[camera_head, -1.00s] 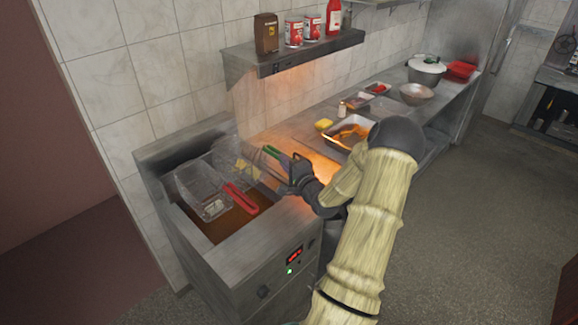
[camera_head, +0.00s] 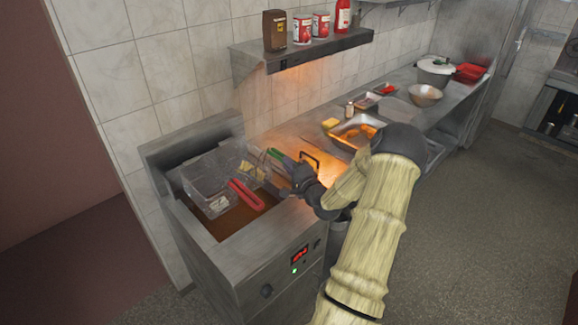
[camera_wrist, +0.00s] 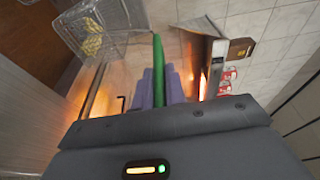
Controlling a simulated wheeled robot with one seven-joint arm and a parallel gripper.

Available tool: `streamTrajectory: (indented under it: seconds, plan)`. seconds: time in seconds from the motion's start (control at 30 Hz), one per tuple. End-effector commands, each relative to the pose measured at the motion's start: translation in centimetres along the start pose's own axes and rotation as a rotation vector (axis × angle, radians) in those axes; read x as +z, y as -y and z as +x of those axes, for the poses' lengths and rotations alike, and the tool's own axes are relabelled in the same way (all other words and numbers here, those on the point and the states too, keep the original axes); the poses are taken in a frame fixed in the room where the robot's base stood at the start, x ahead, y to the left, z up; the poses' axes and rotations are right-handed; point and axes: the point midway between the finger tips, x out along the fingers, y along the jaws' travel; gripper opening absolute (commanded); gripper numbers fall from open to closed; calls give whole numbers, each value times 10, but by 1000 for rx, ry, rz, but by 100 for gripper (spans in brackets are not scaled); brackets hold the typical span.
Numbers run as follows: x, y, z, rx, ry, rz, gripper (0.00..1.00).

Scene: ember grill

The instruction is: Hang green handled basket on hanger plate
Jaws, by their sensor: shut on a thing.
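My gripper (camera_head: 287,163) is shut on the green handle (camera_head: 275,153) at the fryer's right side. In the wrist view, the green handle (camera_wrist: 158,68) runs up from between the fingers. The wire mesh basket (camera_wrist: 92,35) with yellow food in it shows at upper left there. In the head view, this basket (camera_head: 250,172) is hard to make out against the fryer and the other basket. The fryer's raised metal back (camera_head: 190,140) stands behind the baskets; I cannot tell clearly which part is the hanger plate.
A second mesh basket (camera_head: 207,188) with a red handle (camera_head: 246,195) is over the oil of the fryer (camera_head: 285,235). A wall shelf (camera_head: 300,50) with cans and bottles hangs above. A metal tray (camera_head: 357,130) stands on the counter to the right.

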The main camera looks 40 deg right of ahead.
Motion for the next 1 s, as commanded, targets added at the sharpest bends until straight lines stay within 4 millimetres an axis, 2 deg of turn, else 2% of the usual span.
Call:
streamTrajectory:
  seconds: [0.6, 0.63, 0.73, 0.77, 1.0]
  plan:
    - [1, -5, 1, -5, 3, 1, 0]
    - [1, -5, 1, -5, 3, 1, 15]
    - [1, -5, 1, -5, 3, 1, 34]
    - [1, -5, 1, -4, 3, 1, 38]
    - [1, -7, 0, 2, 2, 1, 38]
